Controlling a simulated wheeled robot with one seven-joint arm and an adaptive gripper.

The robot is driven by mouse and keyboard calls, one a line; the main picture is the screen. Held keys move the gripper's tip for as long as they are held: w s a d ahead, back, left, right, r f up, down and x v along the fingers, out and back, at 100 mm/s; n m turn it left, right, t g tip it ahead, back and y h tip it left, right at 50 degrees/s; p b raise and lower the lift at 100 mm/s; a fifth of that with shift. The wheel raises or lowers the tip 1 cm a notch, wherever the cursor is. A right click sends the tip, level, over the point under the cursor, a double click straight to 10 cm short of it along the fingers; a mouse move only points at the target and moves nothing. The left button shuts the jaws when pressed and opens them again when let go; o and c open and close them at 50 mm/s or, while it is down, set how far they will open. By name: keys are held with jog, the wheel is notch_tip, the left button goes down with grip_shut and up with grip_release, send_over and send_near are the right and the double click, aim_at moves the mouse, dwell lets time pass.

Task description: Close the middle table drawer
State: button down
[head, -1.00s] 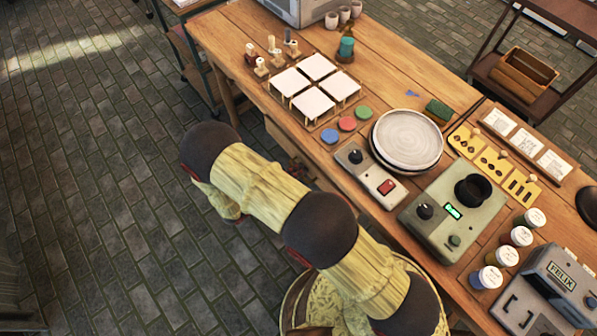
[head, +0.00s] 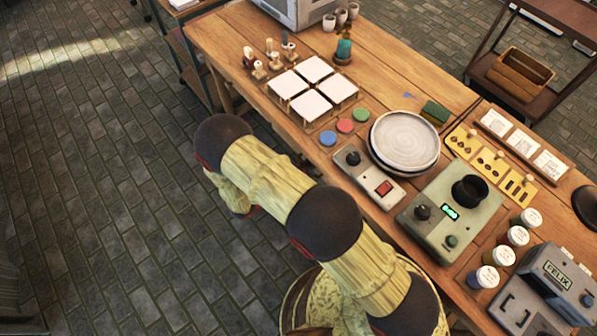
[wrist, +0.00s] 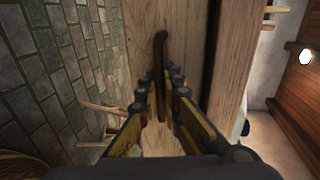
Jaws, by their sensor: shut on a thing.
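In the wrist view, a pale wooden drawer front (wrist: 190,25) with a dark upright bar handle (wrist: 161,50) fills the middle. My gripper (wrist: 160,82) has its two fingers on either side of the handle and is shut on it. The lower part of the handle is between the fingers. In the head view, my arm covers the front of the table (head: 220,45), so the drawer and the gripper are hidden there. How far the drawer stands out from the table cannot be told.
On the table top are white tiles (head: 313,106), a round plate (head: 405,138), a green control box (head: 452,212) and several paint jars (head: 530,217). Brick-paved floor (head: 100,200) left of my arm is clear. A wooden crate (head: 520,72) stands on the back shelf.

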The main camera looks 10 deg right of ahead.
jog(key=shift+w+d, duration=0.25)
jog(key=shift+d, duration=0.05)
jog(key=c, duration=2.3)
grip_release()
jog(key=shift+d, duration=0.1)
jog(key=v, duration=1.2)
